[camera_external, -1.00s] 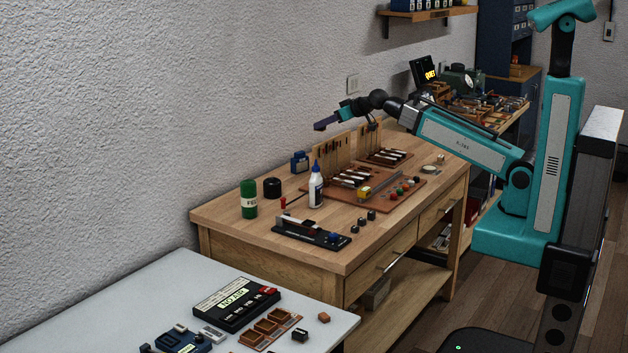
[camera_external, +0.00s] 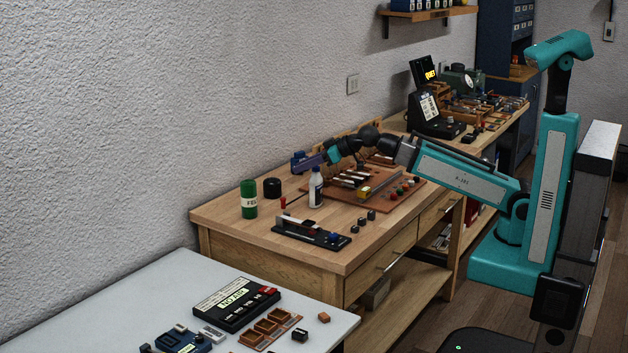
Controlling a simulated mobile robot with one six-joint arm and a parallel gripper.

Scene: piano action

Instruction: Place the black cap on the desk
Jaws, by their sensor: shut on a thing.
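I cannot pick out a black cap for certain. A black round piece (camera_external: 272,188) stands on the desk left of my gripper, apart from it, beside a green can (camera_external: 249,199).
The white bottle (camera_external: 316,190) stands close to my gripper. A brown board (camera_external: 375,196) with tools lies to the right, and a black tray (camera_external: 311,234) is at the front. Small dark blocks (camera_external: 362,222) stand near the front edge. Bare desk shows at the left.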

